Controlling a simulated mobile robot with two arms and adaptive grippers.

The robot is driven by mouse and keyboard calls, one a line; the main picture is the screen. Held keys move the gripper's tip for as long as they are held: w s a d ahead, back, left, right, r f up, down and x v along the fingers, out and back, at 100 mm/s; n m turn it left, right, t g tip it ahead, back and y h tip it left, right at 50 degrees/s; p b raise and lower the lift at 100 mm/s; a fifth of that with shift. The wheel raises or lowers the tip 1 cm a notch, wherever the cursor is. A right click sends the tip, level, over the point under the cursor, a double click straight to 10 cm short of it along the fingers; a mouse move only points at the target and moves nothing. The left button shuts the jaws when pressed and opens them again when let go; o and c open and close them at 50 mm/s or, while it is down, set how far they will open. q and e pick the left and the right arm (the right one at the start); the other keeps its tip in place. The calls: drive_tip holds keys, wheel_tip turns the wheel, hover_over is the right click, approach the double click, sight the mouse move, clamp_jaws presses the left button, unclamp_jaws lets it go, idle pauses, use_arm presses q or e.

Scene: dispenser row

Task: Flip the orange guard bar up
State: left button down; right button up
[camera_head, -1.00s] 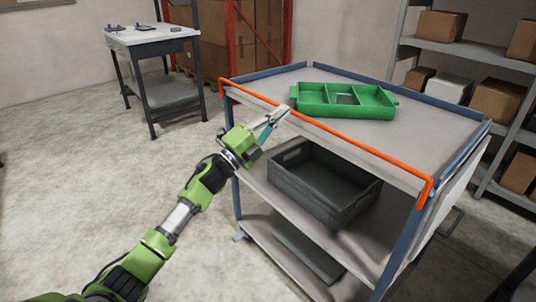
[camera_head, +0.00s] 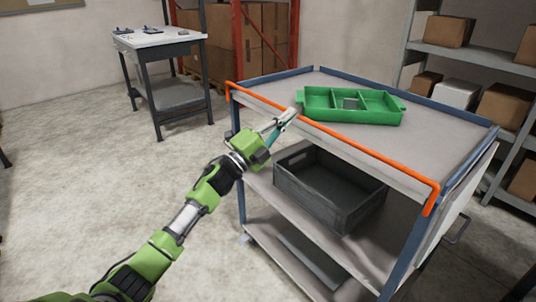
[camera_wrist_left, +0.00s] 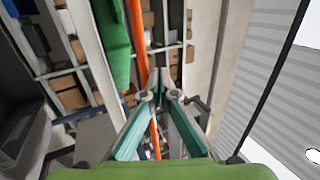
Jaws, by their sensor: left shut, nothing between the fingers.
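The orange guard bar (camera_head: 370,152) runs along the near long edge of the cart's top shelf, at about shelf level. Its ends bend downward at the cart's corners. My left gripper (camera_head: 292,114) is at the bar, left of its middle, with fingers shut and nothing between them. In the left wrist view the shut fingertips (camera_wrist_left: 162,82) overlap the line of the bar (camera_wrist_left: 138,42), which passes behind them; I cannot tell whether they touch. My right gripper is not in view.
A green divided tray (camera_head: 352,119) sits on the cart top (camera_head: 430,130) just behind the bar. A dark crate (camera_head: 325,200) stands on the shelf below. A small table (camera_head: 158,38) and shelving with boxes (camera_head: 455,60) stand behind. The floor left of the cart is clear.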

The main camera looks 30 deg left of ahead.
use_arm(q)
drive_tip(key=v, duration=1.1)
drive_tip(key=shift+s, duration=0.3)
drive_tip(key=shift+f, duration=0.15)
